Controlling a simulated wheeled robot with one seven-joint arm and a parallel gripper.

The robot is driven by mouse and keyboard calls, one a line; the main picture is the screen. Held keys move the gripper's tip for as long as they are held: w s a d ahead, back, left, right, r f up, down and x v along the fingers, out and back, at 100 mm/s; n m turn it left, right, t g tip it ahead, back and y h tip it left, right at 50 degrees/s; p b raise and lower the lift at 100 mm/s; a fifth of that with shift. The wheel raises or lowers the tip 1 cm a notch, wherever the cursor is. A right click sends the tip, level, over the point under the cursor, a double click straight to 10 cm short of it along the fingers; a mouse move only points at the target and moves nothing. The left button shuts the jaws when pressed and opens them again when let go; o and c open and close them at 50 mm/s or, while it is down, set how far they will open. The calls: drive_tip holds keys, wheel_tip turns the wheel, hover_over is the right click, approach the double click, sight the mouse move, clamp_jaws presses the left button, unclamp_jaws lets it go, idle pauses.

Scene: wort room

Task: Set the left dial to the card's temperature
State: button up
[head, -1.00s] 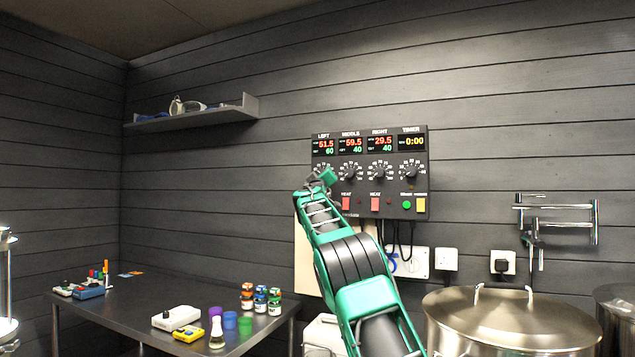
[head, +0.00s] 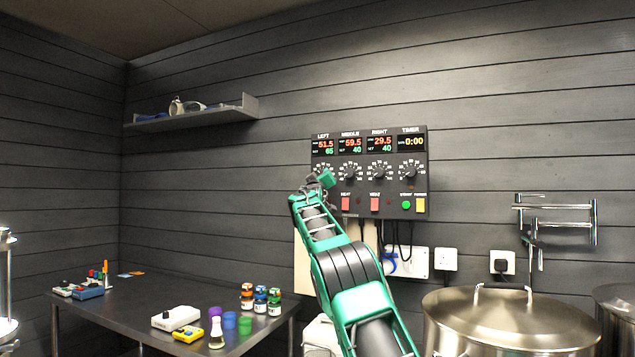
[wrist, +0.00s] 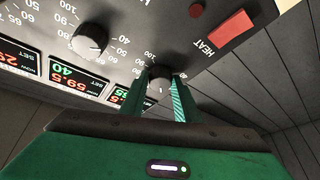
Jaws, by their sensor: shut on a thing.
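The control panel (head: 392,205) hangs on the dark plank wall. Its left display (head: 323,146) reads 51.5 in red above a green set value of 65. My gripper (head: 322,180) is at the left dial and hides most of it in the head view. In the wrist view my gripper (wrist: 160,92) is shut on the left dial (wrist: 158,78), one finger on each side of the knob. The middle dial (wrist: 90,40) stands free beside it. No temperature card is readable in these frames.
A red HEAT switch (wrist: 230,35) sits close to the left dial in the wrist view. The right dial (head: 379,173) and timer dial (head: 409,173) are to the right. A steel kettle (head: 510,325) and a table (head: 120,310) with small items stand below.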

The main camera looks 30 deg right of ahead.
drive_tip(key=shift+w+a+m+h, duration=0.1)
drive_tip(key=shift+m+h, duration=0.3)
drive_tip(key=shift+m, duration=0.4)
drive_tip(key=shift+w+a+m+h, duration=0.1)
drive_tip(key=shift+m+h, duration=0.3)
drive_tip(key=shift+m, duration=0.4)
drive_tip(key=o, duration=1)
drive_tip(key=shift+f+g, duration=0.1)
drive_tip(key=shift+g, duration=0.2)
drive_tip(key=shift+o, duration=0.2)
drive_tip(key=shift+s, duration=0.1)
drive_tip(key=v, duration=1)
drive_tip(key=shift+a+f, duration=0.15)
